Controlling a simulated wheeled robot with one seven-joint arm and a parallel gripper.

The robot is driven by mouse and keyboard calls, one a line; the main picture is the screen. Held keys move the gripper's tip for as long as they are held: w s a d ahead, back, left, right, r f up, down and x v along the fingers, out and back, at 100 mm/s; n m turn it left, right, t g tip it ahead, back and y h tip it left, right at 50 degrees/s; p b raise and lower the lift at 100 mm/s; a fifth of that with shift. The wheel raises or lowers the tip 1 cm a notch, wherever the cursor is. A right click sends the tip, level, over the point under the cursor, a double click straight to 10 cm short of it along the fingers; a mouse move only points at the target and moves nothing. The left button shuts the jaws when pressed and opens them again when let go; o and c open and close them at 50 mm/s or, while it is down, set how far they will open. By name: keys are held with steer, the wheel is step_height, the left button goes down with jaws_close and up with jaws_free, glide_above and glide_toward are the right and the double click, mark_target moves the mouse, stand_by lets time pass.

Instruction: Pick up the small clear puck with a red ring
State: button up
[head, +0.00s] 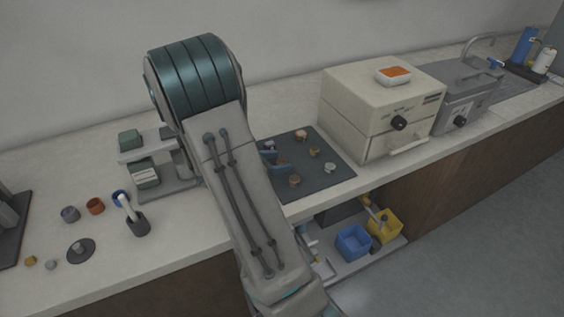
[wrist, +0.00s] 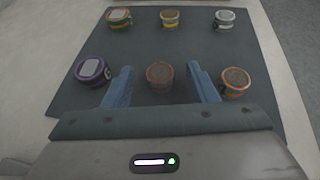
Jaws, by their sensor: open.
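A small puck with a dull red ring (wrist: 159,76) stands on the dark mat (wrist: 205,45) in the wrist view. Its top looks brownish. My gripper (wrist: 160,69) is open, with one blue finger on each side of this puck and a visible gap to both. I cannot tell how far the fingertips are above the mat. In the head view my gripper (head: 275,161) is low over the left part of the mat (head: 335,182), and the red-ringed puck is not clearly seen there behind the fingers.
Other pucks stand around: purple (wrist: 92,71) left, orange (wrist: 236,81) right, orange-green (wrist: 119,19), yellow (wrist: 170,18) and white (wrist: 225,18) in the far row. A beige box-shaped machine (head: 375,110) stands right of the mat. A small press-like stand (head: 160,165) is left of my arm.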

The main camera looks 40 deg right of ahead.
steer(key=shift+d+f, duration=0.15)
steer(key=shift+d, duration=0.15)
steer(key=c, duration=1.1)
steer(key=shift+o, duration=0.2)
